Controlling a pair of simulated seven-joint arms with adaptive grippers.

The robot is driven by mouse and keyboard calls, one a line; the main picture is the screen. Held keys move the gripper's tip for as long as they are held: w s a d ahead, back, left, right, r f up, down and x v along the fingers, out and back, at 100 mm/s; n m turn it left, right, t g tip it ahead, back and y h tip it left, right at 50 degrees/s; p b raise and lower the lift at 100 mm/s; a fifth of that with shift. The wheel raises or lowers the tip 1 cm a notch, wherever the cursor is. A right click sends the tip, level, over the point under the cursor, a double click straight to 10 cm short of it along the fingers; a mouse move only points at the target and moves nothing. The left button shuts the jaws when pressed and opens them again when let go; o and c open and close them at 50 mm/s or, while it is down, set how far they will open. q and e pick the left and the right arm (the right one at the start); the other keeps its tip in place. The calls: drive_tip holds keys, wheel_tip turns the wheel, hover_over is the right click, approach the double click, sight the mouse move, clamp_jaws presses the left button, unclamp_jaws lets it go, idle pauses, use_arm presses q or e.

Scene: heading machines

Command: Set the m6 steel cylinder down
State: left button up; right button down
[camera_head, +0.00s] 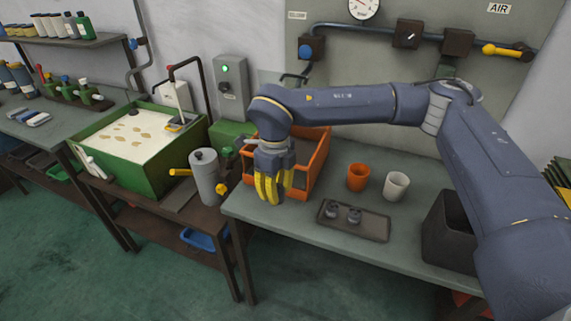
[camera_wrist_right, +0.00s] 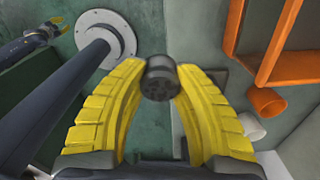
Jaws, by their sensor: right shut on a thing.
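My right gripper (camera_head: 272,186) has yellow fingers pointing down, in front of the left end of the orange crate. In the right wrist view the fingers (camera_wrist_right: 160,90) are shut on a short dark grey steel cylinder (camera_wrist_right: 160,85), gripped between the tips. No label is readable on it. In the head view the fingers hide the cylinder. Two similar small grey cylinders, the left one (camera_head: 333,211) and the right one (camera_head: 354,215), stand on a dark tray (camera_head: 365,229) to the right. My left gripper (camera_wrist_right: 50,30) shows small at the top left of the wrist view.
The orange crate (camera_head: 318,165) stands behind my right gripper; an orange cup (camera_head: 357,178) and a white cup (camera_head: 396,186) stand right of it. A dark bin (camera_head: 447,235) is at the right. A green tub (camera_head: 160,178) and grey canister (camera_head: 205,178) are left. The bench's front left is bare.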

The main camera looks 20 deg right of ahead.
drive_tip(key=m, duration=0.1)
drive_tip(key=a+m, duration=0.1)
drive_tip(key=w+m, duration=0.1)
drive_tip(key=m, duration=0.1)
drive_tip(key=shift+a+r, duration=0.15)
drive_tip(key=shift+r, duration=0.2)
drive_tip(key=w+d+r+m, duration=0.1)
drive_tip(key=w+d+m, duration=0.4)
drive_tip(key=w, duration=0.4)
drive_tip(key=w+d+r+m, duration=0.1)
drive_tip(key=w+d+m, duration=0.4)
drive_tip(key=w, duration=0.3)
drive_tip(key=f, duration=0.6)
drive_tip(key=shift+s+a, duration=0.15)
drive_tip(key=shift+a, duration=0.1)
drive_tip(key=shift+f, duration=2.65)
drive_tip(key=shift+d+f, duration=0.1)
drive_tip(key=shift+f, duration=0.2)
